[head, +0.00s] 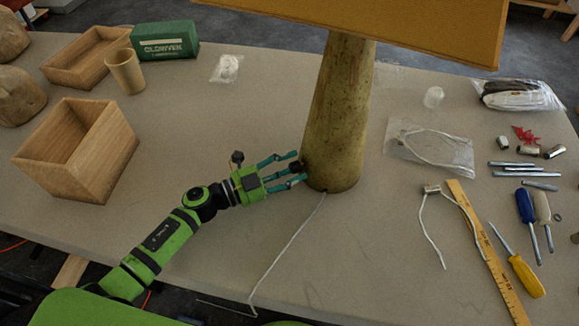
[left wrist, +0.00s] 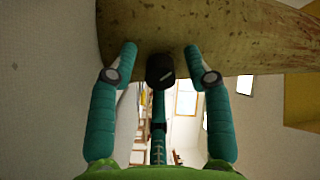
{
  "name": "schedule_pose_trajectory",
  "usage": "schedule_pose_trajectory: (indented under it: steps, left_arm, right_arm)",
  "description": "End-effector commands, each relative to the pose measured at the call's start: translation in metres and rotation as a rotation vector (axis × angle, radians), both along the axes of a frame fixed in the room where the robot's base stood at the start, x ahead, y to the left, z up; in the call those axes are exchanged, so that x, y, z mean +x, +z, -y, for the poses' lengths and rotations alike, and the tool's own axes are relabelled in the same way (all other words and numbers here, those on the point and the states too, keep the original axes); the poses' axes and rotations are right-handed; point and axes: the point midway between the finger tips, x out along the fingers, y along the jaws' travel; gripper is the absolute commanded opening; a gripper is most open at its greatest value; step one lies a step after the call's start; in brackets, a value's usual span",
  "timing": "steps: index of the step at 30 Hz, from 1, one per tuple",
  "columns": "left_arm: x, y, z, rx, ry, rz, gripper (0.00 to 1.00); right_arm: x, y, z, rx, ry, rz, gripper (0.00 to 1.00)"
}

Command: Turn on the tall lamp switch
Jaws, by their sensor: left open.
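The tall lamp stands on the table, with a thick mottled tan column (head: 340,110) and a wide yellow-brown shade (head: 400,22). A small dark switch knob (head: 296,167) sticks out low on the column's left side. It also shows in the left wrist view (left wrist: 160,70) against the column. My left gripper (head: 300,167) is open beside the column's base, its teal fingers on either side of the knob. In the left wrist view the fingertips (left wrist: 161,62) are near the column; I cannot tell whether they touch it. My right gripper is not in view.
A white cord (head: 288,245) runs from the lamp base to the table's front edge. An open wooden box (head: 76,172) stands left. A ruler (head: 487,250), screwdrivers (head: 525,276) and bagged parts (head: 432,147) lie right.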

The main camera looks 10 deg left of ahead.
Motion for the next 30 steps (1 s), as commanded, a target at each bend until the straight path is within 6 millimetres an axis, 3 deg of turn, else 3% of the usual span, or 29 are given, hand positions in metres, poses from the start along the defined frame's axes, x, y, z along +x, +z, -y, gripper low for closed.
schedule_pose_trajectory:
  steps: [1,4,17,30]
  left_arm:
    - [0.0,0.0,0.0,0.0,0.0,0.0,0.38]
    - [0.0,0.0,0.0,0.0,0.0,0.0,0.0]
    - [0.0,-0.001,0.0,0.024,-0.001,0.031,0.0]
    - [-0.001,-0.003,0.0,0.221,-0.002,0.281,0.0]
  right_arm:
    - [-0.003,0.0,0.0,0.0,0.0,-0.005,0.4]
    - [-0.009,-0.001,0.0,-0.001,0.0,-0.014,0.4]
    - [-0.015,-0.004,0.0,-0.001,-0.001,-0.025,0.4]
    - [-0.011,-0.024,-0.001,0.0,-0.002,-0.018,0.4]
